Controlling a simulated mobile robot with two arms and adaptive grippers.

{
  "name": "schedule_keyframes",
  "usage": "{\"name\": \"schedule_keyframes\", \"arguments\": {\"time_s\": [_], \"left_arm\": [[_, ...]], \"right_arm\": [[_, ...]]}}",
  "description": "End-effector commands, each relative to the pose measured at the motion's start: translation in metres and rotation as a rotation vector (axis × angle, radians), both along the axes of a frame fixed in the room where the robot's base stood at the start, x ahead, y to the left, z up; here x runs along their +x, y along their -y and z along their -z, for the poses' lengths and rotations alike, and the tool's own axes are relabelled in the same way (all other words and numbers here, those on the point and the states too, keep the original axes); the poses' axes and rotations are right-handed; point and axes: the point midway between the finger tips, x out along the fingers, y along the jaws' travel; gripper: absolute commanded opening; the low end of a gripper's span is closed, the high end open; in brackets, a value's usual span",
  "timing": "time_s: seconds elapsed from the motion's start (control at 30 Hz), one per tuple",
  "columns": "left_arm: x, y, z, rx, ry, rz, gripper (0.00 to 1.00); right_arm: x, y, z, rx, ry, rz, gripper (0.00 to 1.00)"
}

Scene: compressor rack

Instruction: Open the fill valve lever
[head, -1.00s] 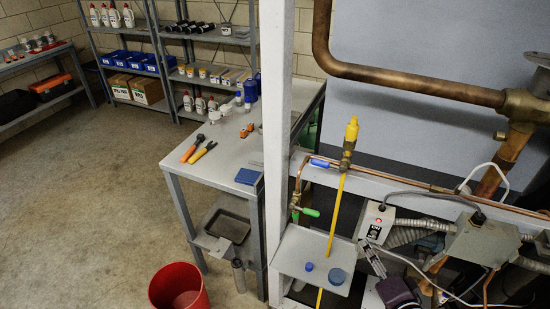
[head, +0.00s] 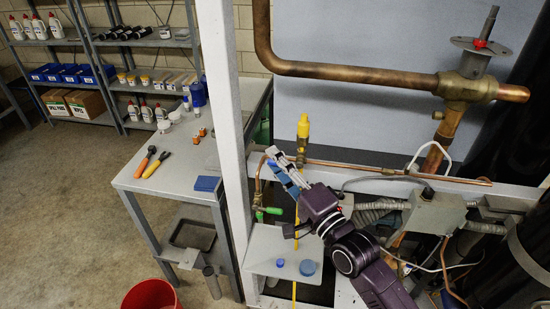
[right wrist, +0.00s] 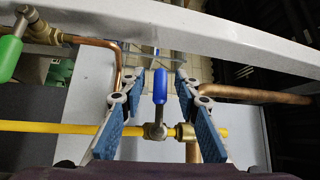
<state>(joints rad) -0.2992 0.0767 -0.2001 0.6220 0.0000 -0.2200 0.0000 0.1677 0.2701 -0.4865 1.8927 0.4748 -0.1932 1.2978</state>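A blue valve lever (right wrist: 160,86) stands on a brass valve (right wrist: 157,130) in the right wrist view, with a yellow hose running by it. My right gripper (right wrist: 158,76) is open, with one blue-padded finger on each side of the blue lever and a gap on both sides. In the head view my right gripper (head: 280,163) is at the copper pipe beside the white post and hides the blue lever. A second valve has a green lever (right wrist: 9,46), also seen in the head view (head: 269,210), outside the fingers. My left gripper is not in view.
A yellow cylinder (head: 303,128) stands just right of my gripper. A white post (head: 222,90) is to the left and a white beam (right wrist: 200,38) crosses beyond the fingers. A small shelf (head: 262,245) with blue caps is below.

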Motion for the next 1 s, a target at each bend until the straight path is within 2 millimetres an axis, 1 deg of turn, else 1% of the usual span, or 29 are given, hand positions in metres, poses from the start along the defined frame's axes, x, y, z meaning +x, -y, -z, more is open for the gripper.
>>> {"name": "schedule_keyframes", "arguments": {"time_s": [0.13, 0.37, 0.6, 0.63, 1.0], "left_arm": [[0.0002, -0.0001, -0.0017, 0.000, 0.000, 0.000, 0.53], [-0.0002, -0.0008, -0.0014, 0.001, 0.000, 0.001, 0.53], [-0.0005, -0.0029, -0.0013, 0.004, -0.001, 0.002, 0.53], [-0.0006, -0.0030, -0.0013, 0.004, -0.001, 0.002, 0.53], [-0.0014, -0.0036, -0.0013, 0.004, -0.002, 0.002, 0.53]], "right_arm": [[0.0051, -0.0040, -0.0009, 0.000, 0.000, 0.000, 0.29], [0.0052, -0.0039, -0.0005, -0.001, 0.001, 0.000, 0.28], [0.0051, -0.0037, -0.0003, -0.001, 0.001, 0.000, 0.02], [0.0051, -0.0037, -0.0003, -0.001, 0.001, 0.000, 0.00], [0.0056, -0.0034, -0.0002, -0.002, 0.000, 0.000, 0.00]]}}
